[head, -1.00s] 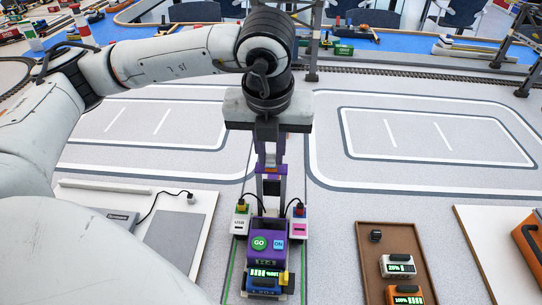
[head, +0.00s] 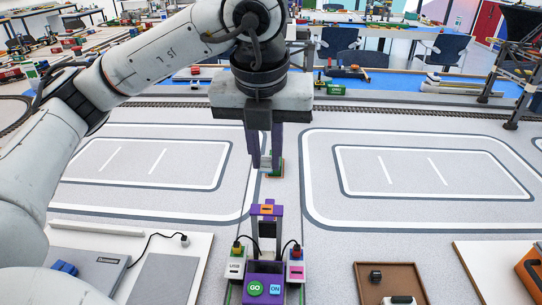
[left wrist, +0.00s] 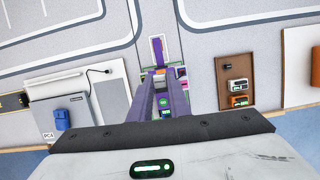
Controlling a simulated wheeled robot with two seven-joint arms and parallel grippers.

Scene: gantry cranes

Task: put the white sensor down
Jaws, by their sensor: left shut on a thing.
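My left gripper (head: 265,163) hangs above the floor, behind the purple mast in the head view. Its two purple fingers are shut on a small pale grey-white thing (head: 265,160), which I take for the white sensor; it is mostly hidden between the fingertips. It looks clear of the mast's orange top (head: 266,209). The fingers also show in the left wrist view (left wrist: 164,72), pointing toward the mast and hub. A small green-edged item (head: 276,164) shows just behind the fingertips. My right gripper is not in view.
The purple hub (head: 255,288) has white boxes cabled at its left (head: 235,267) and right (head: 296,270). A brown tray (head: 390,268) stands at the right. A grey laptop-like case (head: 95,268) lies left. White-lined floor on both sides is clear.

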